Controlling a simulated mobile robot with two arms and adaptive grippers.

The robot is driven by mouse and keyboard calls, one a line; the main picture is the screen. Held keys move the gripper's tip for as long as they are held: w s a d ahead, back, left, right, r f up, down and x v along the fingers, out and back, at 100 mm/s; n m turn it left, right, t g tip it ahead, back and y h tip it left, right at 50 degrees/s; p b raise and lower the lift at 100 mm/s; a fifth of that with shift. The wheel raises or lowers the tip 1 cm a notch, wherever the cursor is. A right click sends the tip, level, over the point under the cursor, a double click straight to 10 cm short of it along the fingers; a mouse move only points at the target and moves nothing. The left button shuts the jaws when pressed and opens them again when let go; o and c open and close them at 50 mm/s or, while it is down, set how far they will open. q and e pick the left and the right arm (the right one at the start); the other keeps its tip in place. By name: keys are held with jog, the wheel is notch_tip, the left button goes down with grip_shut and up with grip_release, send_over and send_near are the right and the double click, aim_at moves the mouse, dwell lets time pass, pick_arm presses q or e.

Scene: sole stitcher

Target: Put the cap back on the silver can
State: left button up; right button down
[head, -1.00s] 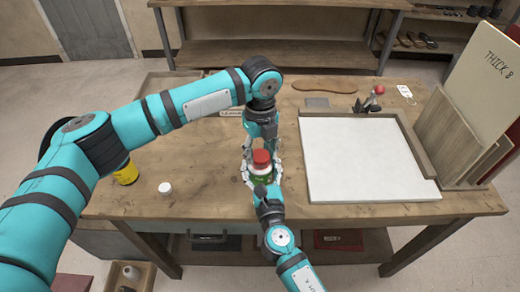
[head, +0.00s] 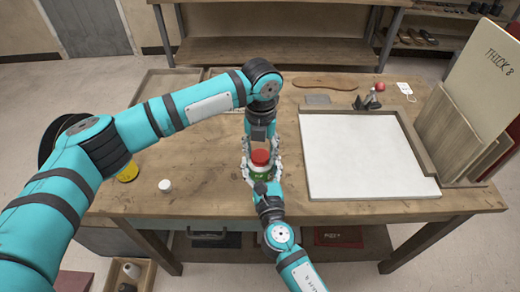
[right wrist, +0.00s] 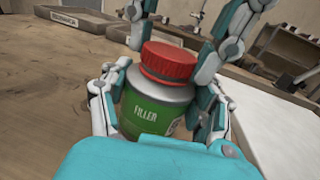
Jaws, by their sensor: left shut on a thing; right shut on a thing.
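The silver can (right wrist: 160,98) has a green label reading FILLER and stands at the middle of the workbench; its body also shows in the head view (head: 260,175). The red cap (right wrist: 168,62) sits at the can's mouth, looking slightly tilted in the right wrist view; I cannot tell how firmly it is seated. My right gripper (head: 262,181) comes from the front and is shut around the can's body. My left gripper (head: 259,158) comes from behind, its fingers on either side of the red cap and shut on it. The fingers partly hide the contact.
A white board (head: 365,155) in a wooden frame lies to the right. A small white lid or jar (head: 165,186) and a yellow container (head: 128,172) stand to the left. A red-knobbed tool (head: 372,95) stands at the back right.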

pick_arm(q)
jog(key=m, duration=0.4)
jog(key=shift+m, duration=0.3)
jog(key=m, duration=0.4)
jog(key=shift+m, duration=0.4)
jog(key=o, duration=0.7)
jog(key=shift+r, duration=2.25)
jog(key=shift+c, duration=0.4)
